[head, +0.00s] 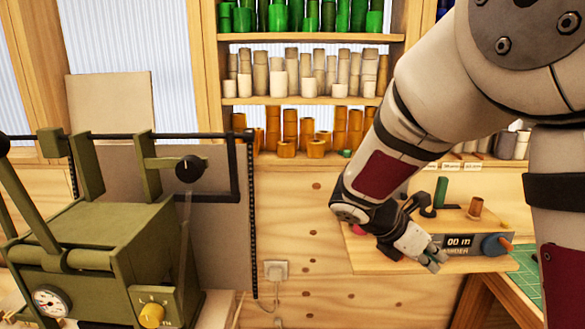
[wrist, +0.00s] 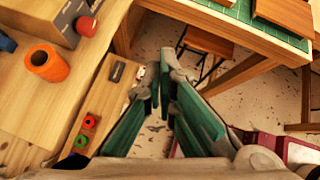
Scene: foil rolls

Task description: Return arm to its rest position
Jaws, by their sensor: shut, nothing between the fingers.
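My arm reaches in from the upper right in the head view and bends down to my gripper (head: 434,262). The gripper hangs in front of the wooden shelf with a box marked "00 m" (head: 458,243). In the wrist view my gripper (wrist: 163,75) points away over the floor. Its green-padded fingers are shut at the tips with nothing between them. The fingers appear clear of the furniture around them.
An olive machine (head: 100,245) with levers stands at the left. Shelves of green, beige and orange rolls (head: 305,125) are behind. An orange roll (wrist: 48,64) stands on wood. A green-topped table (head: 530,275) is at the right.

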